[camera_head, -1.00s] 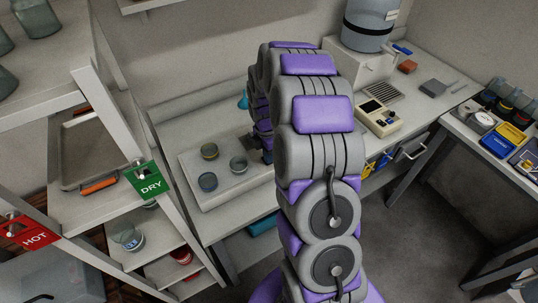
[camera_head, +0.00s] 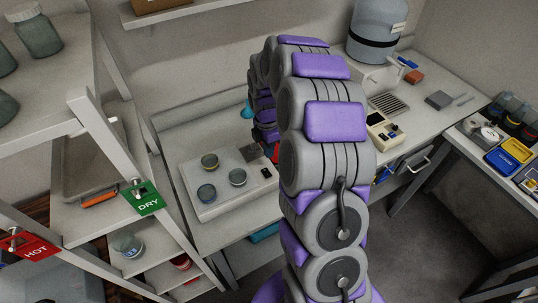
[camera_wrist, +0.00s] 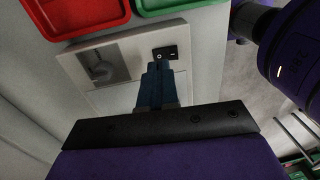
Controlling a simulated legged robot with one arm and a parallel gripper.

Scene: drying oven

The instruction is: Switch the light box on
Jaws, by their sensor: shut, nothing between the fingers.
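The light box (camera_head: 215,207) is a low pale box on the bench in the head view, with several round jars on its top. A small dark switch (camera_head: 266,173) sits near its right end, beside a grey square plate (camera_head: 250,153). In the wrist view the dark switch (camera_wrist: 164,53) carries light marks, and the grey plate (camera_wrist: 103,63) is to its left. My gripper (camera_wrist: 157,68) is shut and empty, its blue-grey fingertips just below the switch in that picture. I cannot tell whether they touch it. In the head view my arm hides most of the gripper.
Red (camera_wrist: 85,12) and green (camera_wrist: 170,5) trays lie beyond the box in the wrist view. A shelf with DRY (camera_head: 145,198) and HOT (camera_head: 28,247) tags stands left. A beige instrument (camera_head: 384,130) stands right of my arm.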

